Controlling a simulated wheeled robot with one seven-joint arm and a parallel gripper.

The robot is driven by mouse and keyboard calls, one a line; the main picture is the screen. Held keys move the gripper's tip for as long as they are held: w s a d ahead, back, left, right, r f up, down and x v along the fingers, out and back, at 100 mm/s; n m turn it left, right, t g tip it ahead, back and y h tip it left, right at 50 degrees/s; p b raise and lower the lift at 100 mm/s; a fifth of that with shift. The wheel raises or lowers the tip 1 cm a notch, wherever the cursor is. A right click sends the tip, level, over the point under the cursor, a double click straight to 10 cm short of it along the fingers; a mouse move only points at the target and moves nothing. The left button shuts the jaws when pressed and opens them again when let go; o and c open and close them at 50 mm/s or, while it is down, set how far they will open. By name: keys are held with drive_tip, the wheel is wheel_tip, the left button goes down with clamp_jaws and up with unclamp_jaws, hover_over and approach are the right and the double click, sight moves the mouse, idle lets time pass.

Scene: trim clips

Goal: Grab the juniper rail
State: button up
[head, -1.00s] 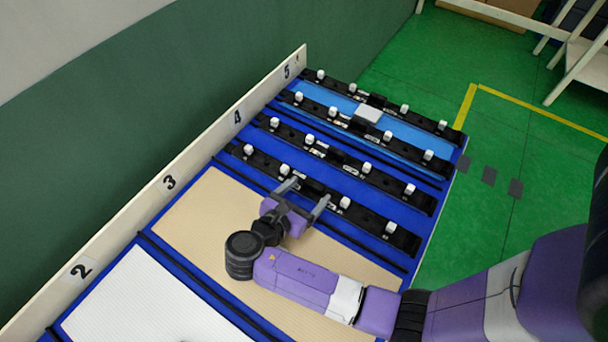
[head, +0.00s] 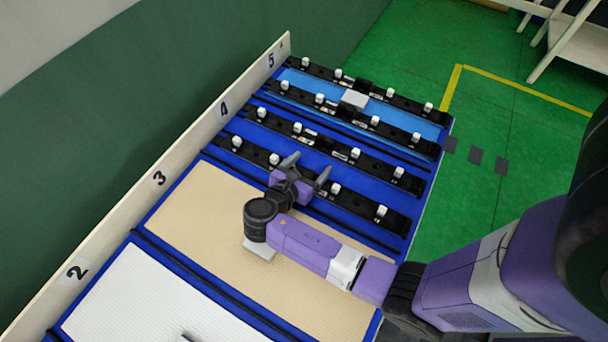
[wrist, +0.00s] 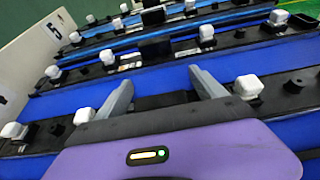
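Several black rails with white knobs lie across the blue board; I cannot read which one is the juniper rail. The nearest rail (head: 363,202) runs under my gripper (head: 307,168), and it also shows in the wrist view (wrist: 272,89). My gripper is open, its two grey fingers apart and pointing toward the rails. In the wrist view my gripper (wrist: 161,80) has a dark middle part of the nearest rail showing between its fingers. I cannot tell whether the fingers touch it. The stretch of rail behind my gripper is partly hidden.
Other rails lie behind, with a light-blue panel (head: 323,89) and a grey block (head: 354,99) among them. A beige panel (head: 200,215) and a white panel (head: 150,300) lie nearer. A numbered white wall strip (head: 195,128) edges the left.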

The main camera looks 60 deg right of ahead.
clamp_jaws()
